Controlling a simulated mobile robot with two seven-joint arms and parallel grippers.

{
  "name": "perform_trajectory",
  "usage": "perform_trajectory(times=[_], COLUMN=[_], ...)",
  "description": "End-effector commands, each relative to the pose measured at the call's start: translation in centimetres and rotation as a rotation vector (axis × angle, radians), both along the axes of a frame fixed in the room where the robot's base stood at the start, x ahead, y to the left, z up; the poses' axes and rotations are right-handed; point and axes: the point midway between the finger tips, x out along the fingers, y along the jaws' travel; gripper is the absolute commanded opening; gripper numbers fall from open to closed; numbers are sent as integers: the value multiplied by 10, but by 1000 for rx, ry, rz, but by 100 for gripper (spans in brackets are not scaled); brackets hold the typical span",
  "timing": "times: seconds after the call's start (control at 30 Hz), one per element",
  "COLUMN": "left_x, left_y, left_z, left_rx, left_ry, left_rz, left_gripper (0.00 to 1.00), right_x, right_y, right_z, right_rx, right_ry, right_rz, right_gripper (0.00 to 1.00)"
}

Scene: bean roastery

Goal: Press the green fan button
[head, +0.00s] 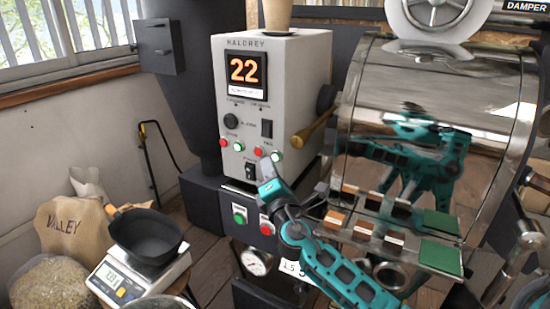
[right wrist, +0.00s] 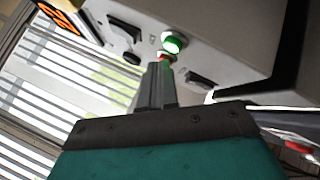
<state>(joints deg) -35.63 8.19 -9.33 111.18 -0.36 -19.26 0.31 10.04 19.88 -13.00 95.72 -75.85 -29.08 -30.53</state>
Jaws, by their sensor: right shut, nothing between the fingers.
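The pale control box (head: 297,80) carries two red-and-green button pairs. The right pair, under a small label too blurred to read surely, has a green button (head: 277,156) and a red button (head: 258,151). My right gripper (head: 265,166) is shut and empty, its tip just below this pair. In the right wrist view the closed fingertips (right wrist: 160,68) point at a panel with a lit green button (right wrist: 173,43). A red button there is partly hidden behind the tips. Whether the tips touch the panel cannot be told. My left gripper is not in view.
The left pair has a red button (head: 223,142) and a green button (head: 238,146). Below are a green button (head: 239,213) and a red button (head: 266,225) on a dark base. A shiny drum (head: 440,90) and wooden handle (head: 312,130) stand close at the right.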

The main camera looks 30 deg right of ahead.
Motion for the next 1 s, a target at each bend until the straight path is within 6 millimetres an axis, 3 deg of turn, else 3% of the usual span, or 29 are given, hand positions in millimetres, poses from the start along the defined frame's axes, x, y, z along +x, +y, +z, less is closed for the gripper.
perform_trajectory(times=[0.53, 1.0], left_x=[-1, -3], left_y=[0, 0], left_z=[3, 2], left_rx=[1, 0], left_ry=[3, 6], left_rz=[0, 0], left_gripper=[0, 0], right_x=[-24, -25], right_y=[41, 43], right_z=[0, 0], right_rx=[2, 0], right_ry=[1, 1], right_rz=[2, 1], right_gripper=[0, 0])
